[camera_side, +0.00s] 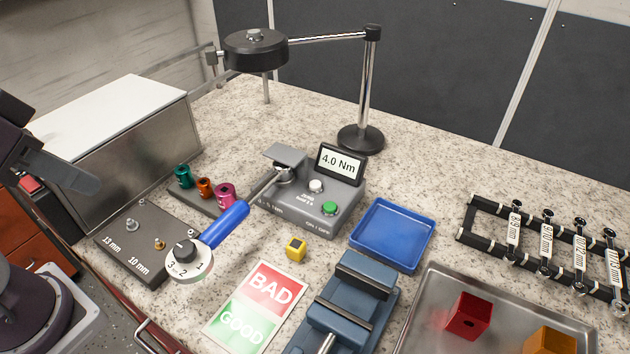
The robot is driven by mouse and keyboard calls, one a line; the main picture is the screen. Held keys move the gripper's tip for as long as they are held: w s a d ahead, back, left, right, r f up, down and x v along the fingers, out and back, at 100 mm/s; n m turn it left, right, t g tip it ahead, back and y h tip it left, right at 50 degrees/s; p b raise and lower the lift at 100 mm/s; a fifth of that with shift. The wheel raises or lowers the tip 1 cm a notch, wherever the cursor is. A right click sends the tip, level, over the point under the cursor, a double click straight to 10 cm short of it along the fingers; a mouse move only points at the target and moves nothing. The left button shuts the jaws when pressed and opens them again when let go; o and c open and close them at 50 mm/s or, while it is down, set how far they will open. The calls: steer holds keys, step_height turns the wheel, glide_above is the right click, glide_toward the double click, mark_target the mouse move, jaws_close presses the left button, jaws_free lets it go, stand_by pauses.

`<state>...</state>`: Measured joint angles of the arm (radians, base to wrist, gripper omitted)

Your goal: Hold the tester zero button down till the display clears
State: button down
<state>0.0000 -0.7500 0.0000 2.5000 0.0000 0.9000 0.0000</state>
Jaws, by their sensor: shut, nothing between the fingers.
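The grey torque tester (342,220) stands on the bench at the middle. Its tilted display (340,163) reads 4.0 Nm. A white button (316,186) sits on its top face; its small label is too small to read. A green button (329,208) is nearer the front, by an ON / OFF label. A blue-handled torque wrench (225,224) has its head at the tester's socket, under a grey bracket. My gripper (92,184) is at the left edge, dark and partly cut off. It is shut and empty, far left of the tester and touching neither button.
A numbered dial (187,262) sits at the wrench's near end. Coloured sockets (204,188) stand left of the tester. A blue tray (393,235), a vise (350,300) and a yellow cube (296,247) lie close by. A lamp (256,52) overhangs the back.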

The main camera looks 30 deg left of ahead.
stand_by(0.7)
steer(key=n+t+h, duration=0.3)
steer(key=n, duration=0.2)
glide_above(311, 188)
step_height(311, 188, down, 2)
steer(key=shift+f, duration=0.15)
steer(key=shift+f, duration=4.4)
steer(key=shift+f, duration=0.15)
steer(key=shift+f, duration=0.25)
